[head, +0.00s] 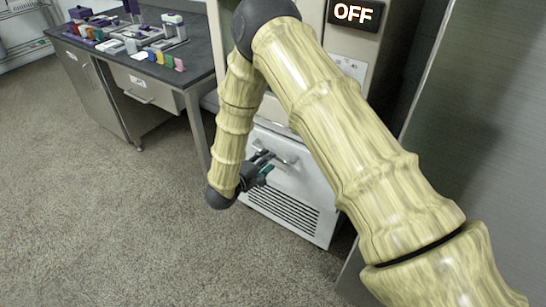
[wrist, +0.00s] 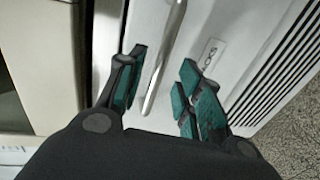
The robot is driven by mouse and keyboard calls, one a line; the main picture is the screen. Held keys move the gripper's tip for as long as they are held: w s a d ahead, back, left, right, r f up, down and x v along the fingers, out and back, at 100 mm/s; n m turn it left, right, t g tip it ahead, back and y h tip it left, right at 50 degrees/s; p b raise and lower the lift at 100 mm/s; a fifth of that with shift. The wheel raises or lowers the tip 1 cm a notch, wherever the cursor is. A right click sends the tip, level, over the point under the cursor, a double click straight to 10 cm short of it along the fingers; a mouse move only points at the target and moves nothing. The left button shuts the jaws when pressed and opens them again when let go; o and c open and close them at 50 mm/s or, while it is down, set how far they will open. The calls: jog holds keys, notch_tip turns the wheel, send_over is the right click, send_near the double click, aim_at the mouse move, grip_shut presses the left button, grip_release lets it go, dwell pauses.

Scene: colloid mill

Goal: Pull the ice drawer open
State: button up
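The ice drawer (head: 300,188) is a white front panel with dark vent slots along its lower part, low on the cabinet beyond my arm. Its metal bar handle (wrist: 165,55) runs up and down in the wrist view, beside a small label on the white panel. My gripper (head: 262,168) is at the drawer's front, by the handle. In the wrist view my gripper (wrist: 158,92) is open, with one green-padded finger on each side of the handle and visible gaps between. The drawer looks shut. My arm hides part of the cabinet above it.
A lit OFF display (head: 354,12) is on the machine above. A dark-topped bench (head: 196,68) with several coloured items stands at left. A large grey metal panel (head: 480,130) stands at right. The carpet floor (head: 110,210) in front and at left is clear.

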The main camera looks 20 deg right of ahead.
jog(key=shift+x, duration=2.4)
grip_shut()
